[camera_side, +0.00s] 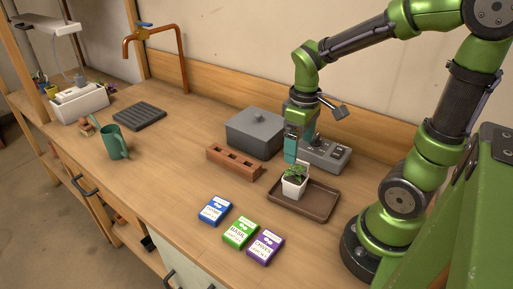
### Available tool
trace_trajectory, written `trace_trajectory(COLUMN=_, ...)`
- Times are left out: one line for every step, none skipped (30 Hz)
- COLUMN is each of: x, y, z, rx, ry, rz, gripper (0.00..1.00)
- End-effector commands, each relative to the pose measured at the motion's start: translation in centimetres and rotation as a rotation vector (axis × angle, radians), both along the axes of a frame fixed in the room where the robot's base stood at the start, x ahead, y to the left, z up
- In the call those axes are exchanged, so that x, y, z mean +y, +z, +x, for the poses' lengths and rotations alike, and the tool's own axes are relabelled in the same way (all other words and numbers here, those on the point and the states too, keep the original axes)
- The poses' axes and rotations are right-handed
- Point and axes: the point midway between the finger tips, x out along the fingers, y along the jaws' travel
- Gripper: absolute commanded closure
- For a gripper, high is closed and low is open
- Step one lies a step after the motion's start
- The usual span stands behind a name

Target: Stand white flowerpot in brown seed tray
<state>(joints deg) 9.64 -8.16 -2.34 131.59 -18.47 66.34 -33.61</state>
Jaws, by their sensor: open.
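The white flowerpot (293,188) holds a small green plant and stands upright in the left part of the brown seed tray (325,207). The tray lies flat on the wooden bench, and the rest of its floor is bare. My gripper (291,158) is open, pointing down just above and behind the pot, close to its leaves. The fingertips look clear of the pot, though the leaves partly overlap that area in this view.
A grey lidded box (254,134) and a brick-red block with holes (233,163) stand left of my gripper. A grey device (326,155) sits behind the tray. Blue (215,211), green (240,232) and purple (265,247) seed packets lie in front.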

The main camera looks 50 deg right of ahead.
Motion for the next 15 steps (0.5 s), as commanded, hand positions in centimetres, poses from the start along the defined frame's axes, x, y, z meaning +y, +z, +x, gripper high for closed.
trace_trajectory(x=0.1, y=0.5, z=0.0, rx=-0.007, ry=-0.003, rz=0.0, gripper=0.07)
trace_trajectory(x=0.2, y=0.7, z=0.0, rx=-0.016, ry=-0.008, rz=0.002, gripper=0.07)
trace_trajectory(x=0.6, y=1.2, z=0.0, rx=-0.039, ry=-0.019, rz=0.005, gripper=0.07)
trace_trajectory(x=0.9, y=1.6, z=0.0, rx=-0.064, ry=-0.034, rz=0.009, gripper=0.07)
trace_trajectory(x=1.4, y=2.1, z=0.0, rx=-0.095, ry=-0.052, rz=0.016, gripper=0.07)
trace_trajectory(x=2.1, y=2.9, z=0.0, rx=-0.144, ry=-0.082, rz=0.029, gripper=0.07)
trace_trajectory(x=2.8, y=3.5, z=0.0, rx=-0.189, ry=-0.108, rz=0.041, gripper=0.07)
trace_trajectory(x=3.4, y=4.2, z=-0.1, rx=-0.233, ry=-0.137, rz=0.058, gripper=0.07)
trace_trajectory(x=4.3, y=5.0, z=-0.2, rx=-0.291, ry=-0.177, rz=0.084, gripper=0.07)
trace_trajectory(x=4.9, y=5.6, z=-0.3, rx=-0.333, ry=-0.206, rz=0.106, gripper=0.07)
trace_trajectory(x=5.5, y=6.2, z=-0.5, rx=-0.373, ry=-0.234, rz=0.129, gripper=0.07)
trace_trajectory(x=6.2, y=7.0, z=-0.7, rx=-0.421, ry=-0.269, rz=0.16, gripper=0.07)
trace_trajectory(x=6.7, y=7.5, z=-0.8, rx=-0.453, ry=-0.293, rz=0.184, gripper=0.07)
trace_trajectory(x=7.2, y=7.9, z=-1.0, rx=-0.482, ry=-0.315, rz=0.207, gripper=0.07)
trace_trajectory(x=7.7, y=8.5, z=-1.2, rx=-0.515, ry=-0.34, rz=0.234, gripper=0.07)
